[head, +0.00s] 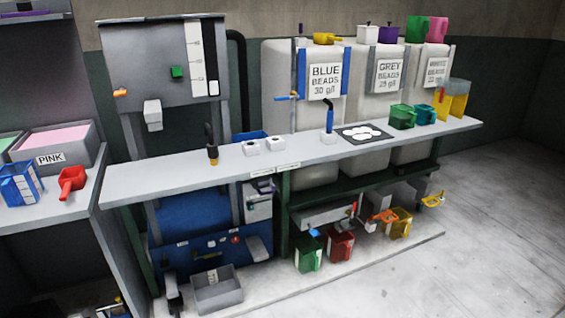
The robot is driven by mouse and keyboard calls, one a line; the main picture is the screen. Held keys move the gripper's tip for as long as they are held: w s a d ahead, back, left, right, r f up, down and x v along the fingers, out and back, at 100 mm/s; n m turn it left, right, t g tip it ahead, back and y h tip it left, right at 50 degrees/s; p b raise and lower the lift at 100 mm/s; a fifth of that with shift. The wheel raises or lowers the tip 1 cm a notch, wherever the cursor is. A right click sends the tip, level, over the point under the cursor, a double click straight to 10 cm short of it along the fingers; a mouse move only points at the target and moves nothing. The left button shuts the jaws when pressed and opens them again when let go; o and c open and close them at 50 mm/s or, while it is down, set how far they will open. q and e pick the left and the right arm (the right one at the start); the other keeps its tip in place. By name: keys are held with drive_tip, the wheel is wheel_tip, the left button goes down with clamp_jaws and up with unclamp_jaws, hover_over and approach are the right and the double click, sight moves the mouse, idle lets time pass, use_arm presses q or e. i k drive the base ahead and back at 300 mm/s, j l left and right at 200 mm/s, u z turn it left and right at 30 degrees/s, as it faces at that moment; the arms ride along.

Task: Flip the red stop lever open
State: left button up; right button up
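No part clearly reads as a red stop lever. A small red part (236,239) shows on the front of the blue press base (205,252) under the counter; it is too small to tell its shape or position. Another small red handle (352,209) shows at the outlet under the blue bead bin (300,102), at the right of the grey box below the counter. Neither of my grippers is in view, and nothing in the picture touches these red parts.
A grey counter (225,170) runs across, carrying white blocks, a black mat (365,133) and green jugs. A grey tray (217,290) sits on the floor platform. A red scoop (72,181) lies on the left bench. Floor at the right is clear.

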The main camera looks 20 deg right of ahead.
sight(355, 202)
drive_tip(key=i+l+z, duration=0.2)
drive_tip(key=i+l, duration=0.2)
drive_tip(key=i+l+z, duration=0.2)
drive_tip(key=i+l, duration=0.3)
drive_tip(key=i+l+z, duration=0.2)
drive_tip(key=i+l, duration=0.15)
drive_tip(key=i+l+z, duration=0.2)
drive_tip(key=i, duration=0.4)
